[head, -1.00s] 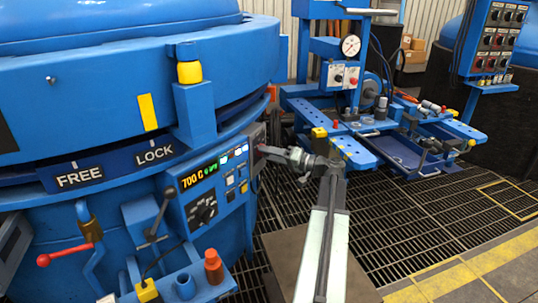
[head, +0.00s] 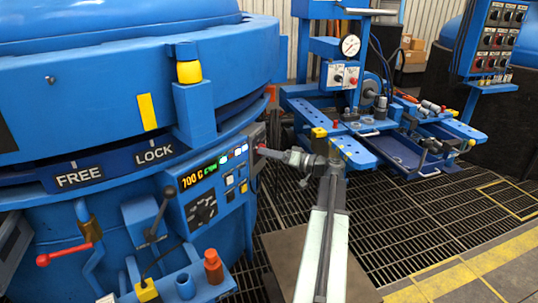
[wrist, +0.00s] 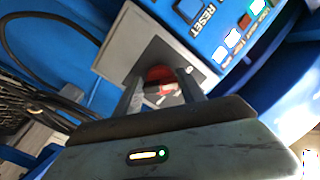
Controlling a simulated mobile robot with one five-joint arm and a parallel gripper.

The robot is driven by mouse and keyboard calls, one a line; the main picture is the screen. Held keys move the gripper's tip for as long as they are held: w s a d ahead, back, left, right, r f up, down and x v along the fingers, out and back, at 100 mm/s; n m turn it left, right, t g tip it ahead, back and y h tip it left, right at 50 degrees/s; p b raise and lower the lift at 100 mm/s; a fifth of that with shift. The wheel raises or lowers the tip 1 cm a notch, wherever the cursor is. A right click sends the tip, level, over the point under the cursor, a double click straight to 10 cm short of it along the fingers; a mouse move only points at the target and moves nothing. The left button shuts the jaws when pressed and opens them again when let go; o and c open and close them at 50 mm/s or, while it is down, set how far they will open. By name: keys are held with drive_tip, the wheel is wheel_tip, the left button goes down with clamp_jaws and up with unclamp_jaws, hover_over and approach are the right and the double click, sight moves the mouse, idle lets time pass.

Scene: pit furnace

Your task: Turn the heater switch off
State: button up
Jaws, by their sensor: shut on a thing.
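A red rotary knob (wrist: 160,76) sits on a grey plate (wrist: 125,45) at the edge of the blue control panel; it appears to be the heater switch. A "0" mark shows on the plate beside it. My gripper (wrist: 161,88) is shut on the red knob, one finger on each side, and partly hides it. In the head view my gripper (head: 264,151) reaches left to the grey plate at the panel's right end. The knob's exact pointing direction is hard to tell.
The furnace panel holds a display (head: 200,170), small buttons and a black dial (head: 202,211). A blue workbench (head: 370,135) stands behind my arm. Open grating lies to the right.

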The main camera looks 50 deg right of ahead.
drive_tip(key=o, duration=1.4)
drive_tip(key=shift+c, duration=0.2)
drive_tip(key=v, duration=0.8)
